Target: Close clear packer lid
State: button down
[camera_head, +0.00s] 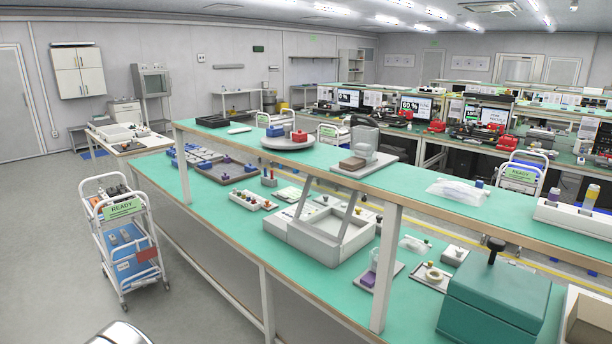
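A light grey open box (312,246) stands on the lower green bench level, near the middle of the view. I take it for the packer. Slanted grey bars (350,212) rise from it towards the shelf above and look like the frame of a raised clear lid. The upper shelf's edge hides the top of this frame, and the clear pane is hard to make out. The inside of the box looks empty. My gripper is not in view.
The upper green shelf (440,205) crosses above the box, with a white post (386,265) to its right. A large teal box (495,300) stands at the right front. A purple-based vial (370,275) stands nearby. A cart (125,240) stands left, with open floor around it.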

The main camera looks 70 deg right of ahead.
aim_at(351, 205)
jog(key=z, duration=0.2)
jog(key=i, duration=0.75)
jog(key=z, duration=0.5)
jog(key=i, duration=0.55)
jog(key=z, duration=0.35)
